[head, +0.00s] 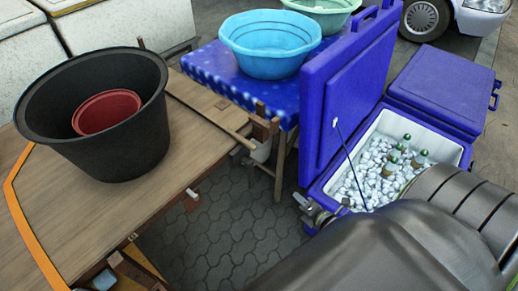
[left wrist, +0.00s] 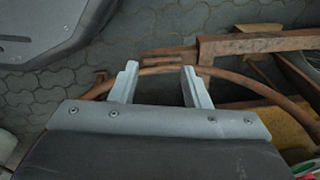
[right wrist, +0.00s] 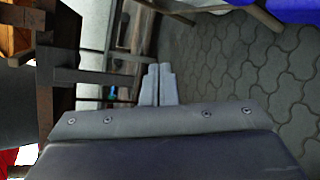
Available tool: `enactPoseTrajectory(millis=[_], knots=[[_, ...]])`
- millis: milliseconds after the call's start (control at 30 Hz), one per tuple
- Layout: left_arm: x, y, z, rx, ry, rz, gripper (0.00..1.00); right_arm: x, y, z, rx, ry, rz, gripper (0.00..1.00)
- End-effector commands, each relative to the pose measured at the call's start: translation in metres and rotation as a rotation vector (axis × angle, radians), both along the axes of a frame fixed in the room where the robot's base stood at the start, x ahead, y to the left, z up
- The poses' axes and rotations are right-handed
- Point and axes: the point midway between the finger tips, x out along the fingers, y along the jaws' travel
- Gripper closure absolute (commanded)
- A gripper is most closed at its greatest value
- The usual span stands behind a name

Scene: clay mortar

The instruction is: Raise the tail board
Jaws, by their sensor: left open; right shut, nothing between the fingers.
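In the head view, a flat wooden board (head: 208,103) lies along the far right end of a wooden cart bed (head: 55,190), beside a short post (head: 262,132). I take it for the tail board, but cannot be sure. My right arm reaches in from the lower right. In the right wrist view my right gripper (right wrist: 157,68) is shut and empty, pointing towards a dark wooden frame (right wrist: 95,77) and apart from it. In the left wrist view my left gripper (left wrist: 160,72) is open, above a curved wooden bar (left wrist: 240,82); I cannot tell whether it touches.
A black tub (head: 110,150) with a red bowl (head: 106,112) stands on the cart bed. A blue-covered table (head: 235,80) holds basins. An open blue cooler (head: 345,80) with ice and bottles stands at the right. Paved floor (head: 230,235) lies clear between cart and cooler.

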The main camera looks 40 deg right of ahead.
Motion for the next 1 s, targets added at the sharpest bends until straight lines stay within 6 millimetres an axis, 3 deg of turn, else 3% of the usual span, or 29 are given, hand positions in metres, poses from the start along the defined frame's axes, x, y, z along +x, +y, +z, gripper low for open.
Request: enactPoseTrajectory(millis=[33,200,400,500,733,1000], knots=[[0.004,-0.001,-0.018,-0.002,-0.002,0.002,0.57,0.010,0.002,0.003,-0.112,-0.065,0.063,1.00],[0.014,-0.003,-0.038,-0.008,0.000,0.008,0.57,0.031,0.018,0.049,-0.513,-0.288,0.227,1.00],[0.022,-0.005,-0.050,-0.014,0.002,0.014,0.57,0.036,0.042,0.097,-0.903,-0.513,0.313,1.00],[0.025,-0.005,-0.052,-0.015,0.003,0.016,0.57,0.034,0.050,0.112,-1.016,-0.580,0.321,1.00],[0.025,-0.005,-0.050,-0.016,0.005,0.016,0.57,0.042,0.057,0.127,-1.093,-0.625,0.322,1.00],[0.021,-0.003,-0.054,-0.011,0.005,0.012,0.57,0.087,0.068,0.140,-1.090,-0.623,0.321,1.00]])
